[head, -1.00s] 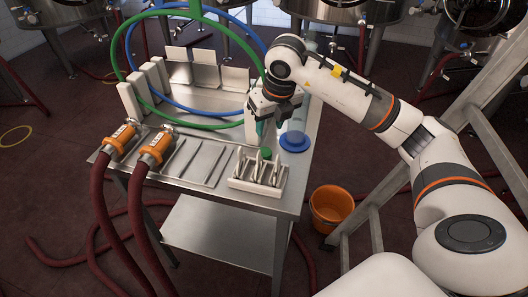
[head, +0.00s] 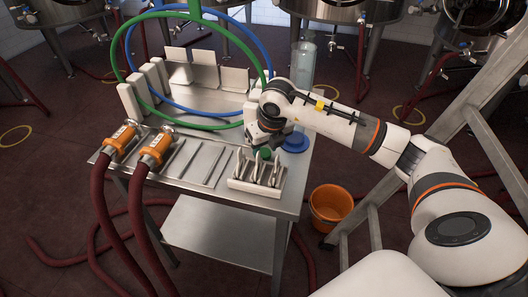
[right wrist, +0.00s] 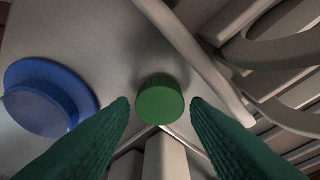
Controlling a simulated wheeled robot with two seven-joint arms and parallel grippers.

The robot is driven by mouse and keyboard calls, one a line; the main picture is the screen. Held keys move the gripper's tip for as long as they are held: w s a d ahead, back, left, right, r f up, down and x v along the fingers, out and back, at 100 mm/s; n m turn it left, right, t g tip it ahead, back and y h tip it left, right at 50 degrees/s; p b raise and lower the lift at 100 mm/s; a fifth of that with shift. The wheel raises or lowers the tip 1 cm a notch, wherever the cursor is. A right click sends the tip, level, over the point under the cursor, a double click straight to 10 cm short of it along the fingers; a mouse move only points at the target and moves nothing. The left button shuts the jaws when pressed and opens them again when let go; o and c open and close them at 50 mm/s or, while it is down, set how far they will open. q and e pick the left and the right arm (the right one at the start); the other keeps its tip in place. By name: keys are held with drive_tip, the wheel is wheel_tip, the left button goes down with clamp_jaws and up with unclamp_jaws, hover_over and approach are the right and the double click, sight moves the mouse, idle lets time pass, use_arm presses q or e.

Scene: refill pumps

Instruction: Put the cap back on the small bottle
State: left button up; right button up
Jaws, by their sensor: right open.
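A round green cap (right wrist: 160,104) lies on the metal tabletop. It also shows in the head view (head: 265,153), just below my right gripper (head: 261,143). In the right wrist view the gripper (right wrist: 158,101) is open, its green ribbed fingertips on either side of the cap with gaps to both sides. I cannot make out whether the fingertips reach down to the cap's level. I cannot pick out the small bottle for certain. My left gripper is not in view.
A tall clear cylinder (head: 302,68) on a blue base (head: 296,142) stands close to the right gripper. A white rack (head: 255,186) is at the table's front. White blocks, large hoops and orange hose fittings (head: 157,149) fill the left. An orange bucket (head: 331,203) is on the floor.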

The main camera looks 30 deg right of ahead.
sight(265, 153)
drive_tip(key=shift+w+f, duration=0.15)
drive_tip(key=shift+f, duration=0.45)
drive_tip(key=c, duration=0.6)
drive_tip(key=shift+r, duration=0.2)
wheel_tip(265, 153, up, 18)
drive_tip(key=shift+f, duration=0.1)
drive_tip(key=shift+c, duration=0.2)
